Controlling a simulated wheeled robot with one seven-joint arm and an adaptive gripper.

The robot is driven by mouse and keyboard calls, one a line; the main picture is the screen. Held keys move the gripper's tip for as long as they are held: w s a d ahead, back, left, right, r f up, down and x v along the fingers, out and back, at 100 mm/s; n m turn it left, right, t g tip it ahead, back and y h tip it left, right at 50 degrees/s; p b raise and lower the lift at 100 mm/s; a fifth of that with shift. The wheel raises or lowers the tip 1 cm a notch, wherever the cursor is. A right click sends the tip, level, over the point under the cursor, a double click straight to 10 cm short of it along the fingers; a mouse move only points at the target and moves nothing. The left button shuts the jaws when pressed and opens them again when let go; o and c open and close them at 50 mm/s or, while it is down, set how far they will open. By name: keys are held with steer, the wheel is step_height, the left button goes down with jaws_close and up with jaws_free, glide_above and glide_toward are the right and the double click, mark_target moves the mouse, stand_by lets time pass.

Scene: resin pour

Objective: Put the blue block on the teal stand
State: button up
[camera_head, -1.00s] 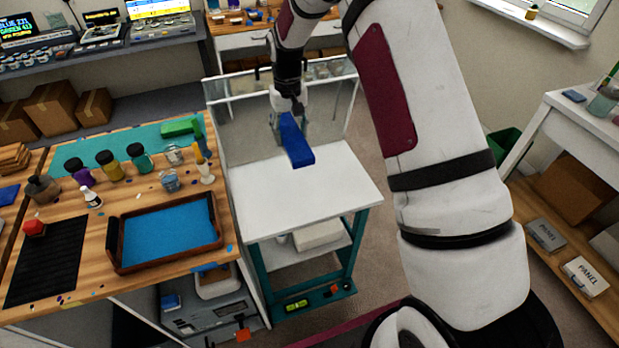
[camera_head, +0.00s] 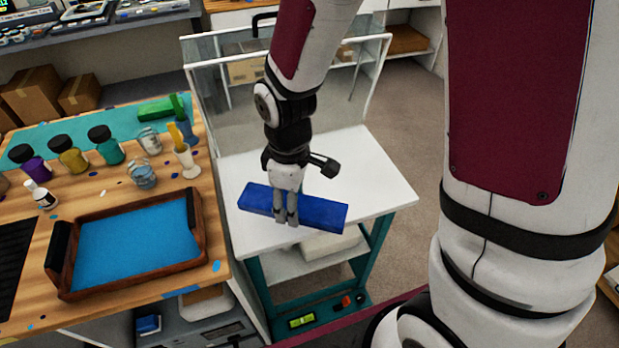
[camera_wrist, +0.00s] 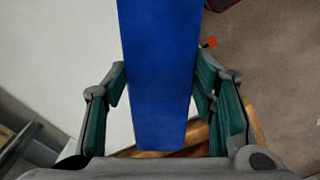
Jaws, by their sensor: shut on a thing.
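My gripper (camera_head: 286,221) is shut around the middle of the long blue block (camera_head: 322,213). The block lies roughly level, across the picture, in front of the white top of the teal-framed stand (camera_head: 372,180). In the head view its right end overlaps the stand's front edge; I cannot tell whether it touches the top. In the wrist view the block (camera_wrist: 160,70) sits between the two teal-padded fingers, with the white top (camera_wrist: 75,45) to the left and floor to the right. The stand's visible top looks bare.
A clear panel screen (camera_head: 230,110) rises at the stand's back. To the left, a wooden bench carries a brown tray (camera_head: 205,240) with blue inside, several jars, cups and a green block (camera_head: 160,108). Open floor (camera_head: 410,130) lies to the right.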

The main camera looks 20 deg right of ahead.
steer(key=shift+s+a+f+n, duration=0.1)
steer(key=shift+s+a+n, duration=0.1)
steer(key=shift+s+n, duration=0.4)
steer(key=shift+s+a+f+n, duration=0.1)
steer(key=shift+s+a+n, duration=0.1)
steer(key=shift+s+n, duration=0.35)
steer(key=shift+w+d, duration=0.1)
steer(key=shift+d, duration=0.15)
glide_above(314, 182)
steer(key=shift+f, duration=2.45)
steer(key=shift+f, duration=0.15)
steer(key=o, duration=1.5)
